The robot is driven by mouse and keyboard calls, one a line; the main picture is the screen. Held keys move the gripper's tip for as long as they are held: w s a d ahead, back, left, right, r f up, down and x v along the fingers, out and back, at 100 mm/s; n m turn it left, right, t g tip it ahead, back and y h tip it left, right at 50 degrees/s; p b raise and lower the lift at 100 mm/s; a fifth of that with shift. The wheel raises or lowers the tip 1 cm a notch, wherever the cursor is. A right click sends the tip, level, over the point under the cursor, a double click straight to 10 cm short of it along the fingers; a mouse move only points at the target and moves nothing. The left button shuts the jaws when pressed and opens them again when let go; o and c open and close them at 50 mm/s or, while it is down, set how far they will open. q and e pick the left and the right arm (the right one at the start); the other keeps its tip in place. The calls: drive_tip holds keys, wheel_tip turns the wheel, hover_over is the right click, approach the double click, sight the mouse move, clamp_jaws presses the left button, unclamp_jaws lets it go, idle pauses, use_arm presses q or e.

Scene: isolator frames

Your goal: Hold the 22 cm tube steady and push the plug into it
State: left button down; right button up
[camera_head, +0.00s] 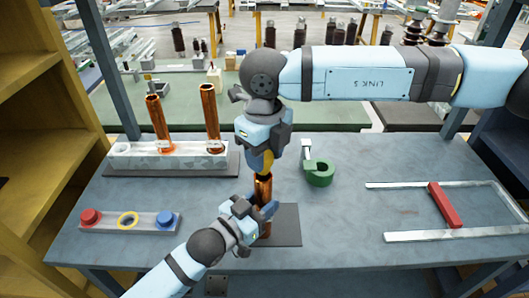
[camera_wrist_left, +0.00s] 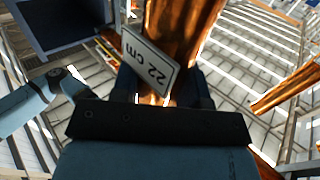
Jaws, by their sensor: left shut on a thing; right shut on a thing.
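The copper tube (camera_head: 263,188) stands upright over a dark mat (camera_head: 287,228) on the table. My left gripper (camera_head: 263,212) is shut around its lower part. In the left wrist view the tube (camera_wrist_left: 188,30) is close between the fingers, with a white "22 cm" label (camera_wrist_left: 150,62). My right gripper (camera_head: 267,155) points down just above the tube and is shut on a yellow plug (camera_head: 268,162), in line with the tube's top. The fingers partly cover the plug. I cannot tell whether it touches or enters the tube.
Two other copper tubes (camera_head: 158,122) (camera_head: 211,118) stand in a pale rack (camera_head: 180,158) at the back left. A strip (camera_head: 105,226) in front holds a red piece, a yellow ring and a blue piece. A green ring-shaped object (camera_head: 319,174) and a red-barred metal frame (camera_head: 444,204) lie to the right.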

drive_tip(key=shift+f, duration=2)
drive_tip(key=o, duration=1)
wheel_tip(320, 180, up, 12)
use_arm(q)
drive_tip(key=c, duration=0.6)
unclamp_jaws()
drive_tip(key=shift+o, duration=0.2)
